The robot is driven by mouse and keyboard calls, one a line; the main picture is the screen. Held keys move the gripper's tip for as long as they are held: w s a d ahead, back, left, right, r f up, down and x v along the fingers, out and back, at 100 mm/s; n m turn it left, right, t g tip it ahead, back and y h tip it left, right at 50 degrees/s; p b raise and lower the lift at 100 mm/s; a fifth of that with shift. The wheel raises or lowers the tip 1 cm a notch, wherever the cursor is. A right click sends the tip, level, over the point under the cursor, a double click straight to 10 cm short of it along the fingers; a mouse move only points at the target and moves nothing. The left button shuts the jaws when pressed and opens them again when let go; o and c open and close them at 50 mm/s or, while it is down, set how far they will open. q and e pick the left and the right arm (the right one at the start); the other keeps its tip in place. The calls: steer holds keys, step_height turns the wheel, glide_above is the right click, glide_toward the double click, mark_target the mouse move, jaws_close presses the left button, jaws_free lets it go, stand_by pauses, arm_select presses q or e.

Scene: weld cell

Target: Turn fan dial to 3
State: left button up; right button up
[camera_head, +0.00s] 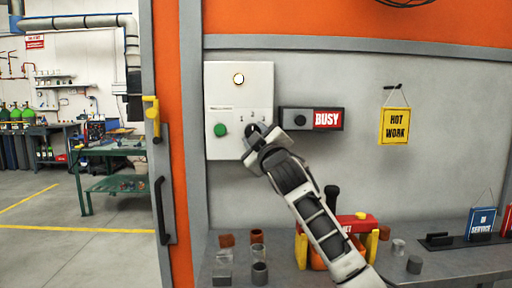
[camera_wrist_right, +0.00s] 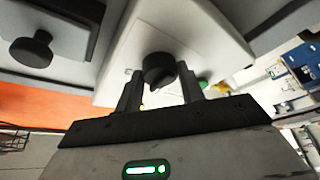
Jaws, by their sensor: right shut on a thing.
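The white fan control box (camera_head: 224,94) is on the grey wall, with a round lamp (camera_head: 239,78) near its top and a green button (camera_head: 221,130) at lower left. My right gripper (camera_head: 257,142) is at the box's lower right and largely hides the dial in the head view. In the right wrist view, the black fan dial (camera_wrist_right: 158,68) sits between the fingertips of my right gripper (camera_wrist_right: 160,88), which is shut on it. The dial's setting cannot be read. My left gripper is not in view.
A HOT WORK sign (camera_head: 394,126) hangs farther right. Below, a grey bench (camera_head: 440,262) holds cylinders, blocks and a red-and-yellow thing (camera_head: 357,224) beside my arm.

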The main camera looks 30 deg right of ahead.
arm_select(q)
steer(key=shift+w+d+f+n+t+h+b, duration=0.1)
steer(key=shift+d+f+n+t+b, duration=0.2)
steer(key=shift+b, duration=0.7)
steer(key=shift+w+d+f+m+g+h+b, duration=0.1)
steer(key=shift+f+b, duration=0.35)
steer(key=shift+b, duration=0.6)
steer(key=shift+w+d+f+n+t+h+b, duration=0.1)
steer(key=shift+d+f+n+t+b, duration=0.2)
steer(key=shift+b, duration=0.7)
arm_select(e)
steer(key=shift+w+a+f+m+g+h, duration=0.15)
steer(key=shift+m+h, duration=0.9)
steer(key=shift+m, duration=1.1)
steer(key=shift+a+f+m+g+h, duration=0.15)
steer(key=shift+m+h, duration=0.85)
steer(key=shift+m, duration=1.2)
steer(key=shift+w+a+m+g+h, duration=0.15)
steer(key=shift+m+h, duration=0.9)
steer(key=shift+m, duration=1.1)
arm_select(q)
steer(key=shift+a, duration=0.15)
arm_select(e)
steer(key=shift+d+m, duration=0.1)
steer(key=shift+m, duration=0.2)
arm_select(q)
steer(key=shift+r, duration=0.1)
arm_select(e)
steer(key=shift+s, duration=0.1)
